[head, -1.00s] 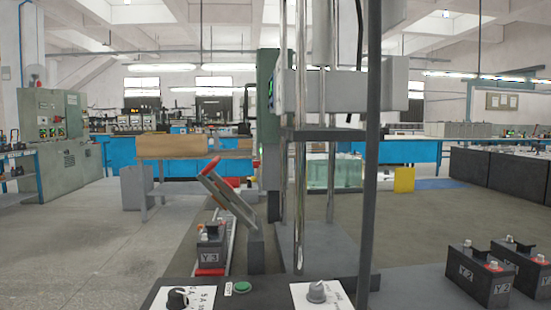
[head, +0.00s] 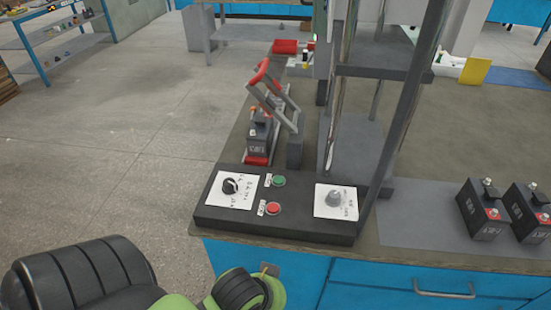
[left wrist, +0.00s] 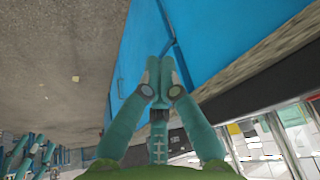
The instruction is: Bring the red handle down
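The red handle (head: 258,73) is the grip at the upper end of a tilted grey lever frame (head: 284,105). The frame leans up to the left from a grey post on the bench, so the handle is raised. A dark battery (head: 259,132) stands below it on a red base. In the left wrist view, my left gripper (left wrist: 159,72) has its fingers together with nothing visible between them. It points along the blue bench front, away from the handle. The gripper itself is not in the head view; only my arm shows at the lower left. My right gripper is in neither view.
A black control box (head: 280,225) with knobs and a green and a red button sits at the bench's front edge. Metal columns (head: 400,125) rise right of the lever. Two dark batteries (head: 482,209) stand at the right. Floor left of the bench is open.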

